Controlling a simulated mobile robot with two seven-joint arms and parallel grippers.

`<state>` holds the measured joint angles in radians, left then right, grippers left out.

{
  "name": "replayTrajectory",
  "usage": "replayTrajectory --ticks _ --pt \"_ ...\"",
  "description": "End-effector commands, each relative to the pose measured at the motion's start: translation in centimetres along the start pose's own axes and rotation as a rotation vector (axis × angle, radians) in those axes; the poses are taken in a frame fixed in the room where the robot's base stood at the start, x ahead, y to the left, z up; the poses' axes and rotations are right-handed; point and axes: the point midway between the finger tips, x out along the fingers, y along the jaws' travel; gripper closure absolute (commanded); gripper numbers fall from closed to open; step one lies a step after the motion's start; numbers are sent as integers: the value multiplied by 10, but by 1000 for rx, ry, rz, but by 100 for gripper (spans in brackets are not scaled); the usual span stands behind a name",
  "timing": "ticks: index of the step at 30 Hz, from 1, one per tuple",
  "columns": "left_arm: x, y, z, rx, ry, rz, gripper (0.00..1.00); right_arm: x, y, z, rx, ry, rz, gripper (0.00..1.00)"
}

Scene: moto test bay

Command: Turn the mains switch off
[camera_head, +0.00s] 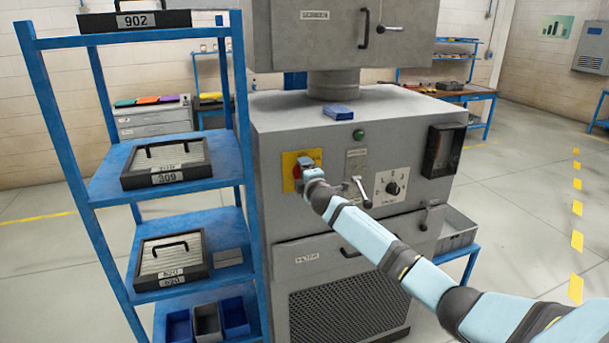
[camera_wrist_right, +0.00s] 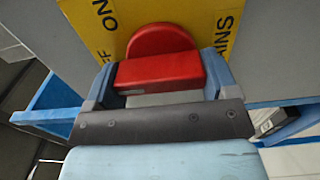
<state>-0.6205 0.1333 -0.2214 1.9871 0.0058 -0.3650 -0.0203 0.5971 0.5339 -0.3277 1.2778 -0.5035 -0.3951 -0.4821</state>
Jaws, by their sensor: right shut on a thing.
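The mains switch is a red handle (camera_wrist_right: 160,58) on a yellow plate (camera_wrist_right: 85,15) lettered "ON" and "MAINS" in the right wrist view. In the head view the yellow plate (camera_head: 290,172) is on the grey machine's front, at its upper left, with the handle mostly hidden by my right gripper. My right gripper (camera_wrist_right: 160,82) is shut on the red handle, one finger on each side of it. It also shows in the head view (camera_head: 306,164), where the arm comes in from the lower right. My left gripper is not in view.
The grey machine (camera_head: 345,245) also carries a lever (camera_head: 361,190), a rotary knob (camera_head: 392,188) and a green lamp (camera_head: 358,134). A blue box (camera_head: 340,110) lies on top. A blue shelf rack (camera_head: 110,190) with numbered filters stands close on the left. Open floor lies to the right.

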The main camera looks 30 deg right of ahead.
Motion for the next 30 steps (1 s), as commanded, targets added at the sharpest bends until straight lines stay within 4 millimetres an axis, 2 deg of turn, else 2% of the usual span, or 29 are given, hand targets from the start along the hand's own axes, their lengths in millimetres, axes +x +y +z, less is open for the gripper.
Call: replayTrajectory --ticks 10,11,13,14,23,26,30 --pt "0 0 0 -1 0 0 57 0 -1 0 -7 0 0 44" --pt "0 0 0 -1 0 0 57 0 -1 0 -7 0 0 18" --pt "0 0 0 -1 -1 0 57 0 0 0 -6 0 0 2" --pt "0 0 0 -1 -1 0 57 0 0 0 -6 0 0 0" --pt "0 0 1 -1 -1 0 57 -5 -2 1 -4 -1 -1 0" --pt "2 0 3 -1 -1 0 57 -17 -2 0 -4 0 0 0" --pt "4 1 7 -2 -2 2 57 -45 -3 0 -5 1 0 0"
